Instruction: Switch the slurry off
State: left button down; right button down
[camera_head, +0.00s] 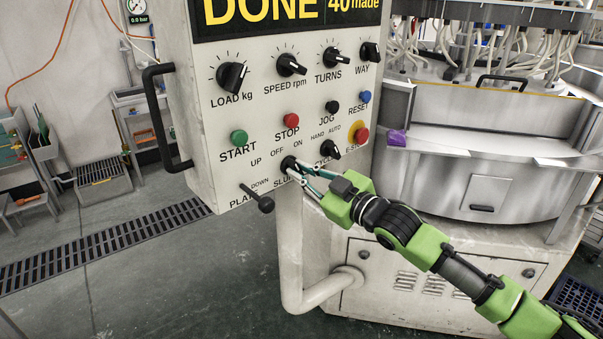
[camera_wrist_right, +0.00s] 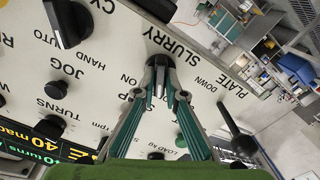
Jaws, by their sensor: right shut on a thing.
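The slurry switch (camera_head: 289,165) is a small black rotary knob on the lower part of the pale control panel (camera_head: 215,180), with OFF and ON printed above it. My right gripper (camera_head: 291,168) reaches it from the lower right, its fingertips shut on the knob. In the right wrist view the black knob (camera_wrist_right: 158,66) sits beside the word SLURRY, between the fingertips (camera_wrist_right: 158,88). The fingers cover part of the knob and its lettering, so I cannot tell which way it points. My left gripper is not in view.
The plate lever (camera_head: 258,200) sticks out left of the slurry switch. The cycle knob (camera_head: 329,151) and the red emergency stop (camera_head: 361,134) are close on the right. Green start (camera_head: 239,138) and red stop (camera_head: 291,120) buttons are above. A handle (camera_head: 158,110) lines the panel's left side.

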jog(key=shift+n, duration=0.4)
jog(key=c, duration=2.1)
grip_release()
jog(key=v, duration=1.2)
